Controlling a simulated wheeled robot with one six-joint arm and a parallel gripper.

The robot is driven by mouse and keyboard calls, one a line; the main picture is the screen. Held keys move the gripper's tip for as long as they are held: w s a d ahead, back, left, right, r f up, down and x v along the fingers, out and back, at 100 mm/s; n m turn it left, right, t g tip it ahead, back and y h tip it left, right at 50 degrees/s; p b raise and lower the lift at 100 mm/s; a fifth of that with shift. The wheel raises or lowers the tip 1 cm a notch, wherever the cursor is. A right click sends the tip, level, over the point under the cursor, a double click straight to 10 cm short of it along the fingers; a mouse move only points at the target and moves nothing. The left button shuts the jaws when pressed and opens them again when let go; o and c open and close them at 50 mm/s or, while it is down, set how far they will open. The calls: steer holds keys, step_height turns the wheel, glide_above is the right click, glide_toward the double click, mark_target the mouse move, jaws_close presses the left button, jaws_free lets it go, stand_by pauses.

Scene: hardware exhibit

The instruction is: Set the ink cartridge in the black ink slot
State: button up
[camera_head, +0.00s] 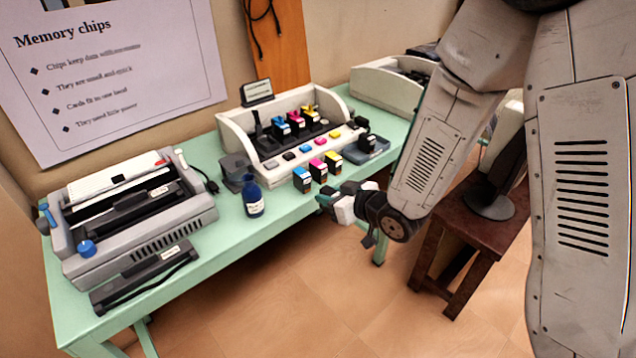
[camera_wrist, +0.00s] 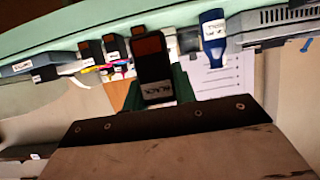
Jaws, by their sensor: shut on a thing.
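My gripper (camera_head: 326,201) is in front of the table's front edge. In the wrist view its green fingers (camera_wrist: 182,84) are shut on a black ink cartridge (camera_wrist: 154,68) with a label that reads BLACK. I cannot make that cartridge out clearly in the head view. The white ink station (camera_head: 226,128) stands at the back of the table, to the left of and beyond my gripper. Cyan (camera_head: 280,128), magenta (camera_head: 297,121) and yellow (camera_head: 309,113) cartridges stand in its slots. The black slot (camera_head: 262,143), at the left end of the row, looks empty.
Loose cyan (camera_head: 302,180), magenta (camera_head: 318,171) and yellow (camera_head: 334,162) cartridges stand near the table's front edge. A blue bottle (camera_head: 253,197) stands left of them. A dark stool (camera_head: 470,228) stands at right.

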steer(key=shift+s+d, duration=0.15)
steer(key=shift+s, duration=0.15)
steer(key=shift+w+d+r, duration=0.15)
steer(key=shift+w, duration=0.1)
steer(key=w+d+f+m+t+h, duration=0.2)
steer(key=w+d+m+h, duration=0.25)
steer(key=d, duration=0.55)
steer(key=w+d+f+m+t+h, duration=0.1)
steer(key=w+d+f+m+h, duration=0.25)
steer(key=d, duration=0.75)
steer(key=s+a+r+n+g+y, duration=0.1)
steer(key=s+a+n+y, duration=0.1)
steer(key=a, duration=0.5)
steer(key=s+a+r+n+g+y, duration=0.1)
steer(key=s+a+r+n+y, duration=0.1)
steer(key=a, duration=0.5)
steer(key=s+a+r+n+y, duration=0.2)
steer(key=s+a+n+y, duration=0.1)
steer(key=a, duration=0.4)
steer(key=shift+s+a+r+n+g+y, duration=0.1)
steer(key=shift+s+a+n+g+y, duration=0.05)
steer(key=shift+s+n+g+y, duration=0.15)
steer(key=shift+s+a+r+n+g+y, duration=0.1)
steer(key=shift+s+a+n, duration=0.1)
steer(key=shift+s, duration=0.35)
steer(key=shift+a, duration=0.1)
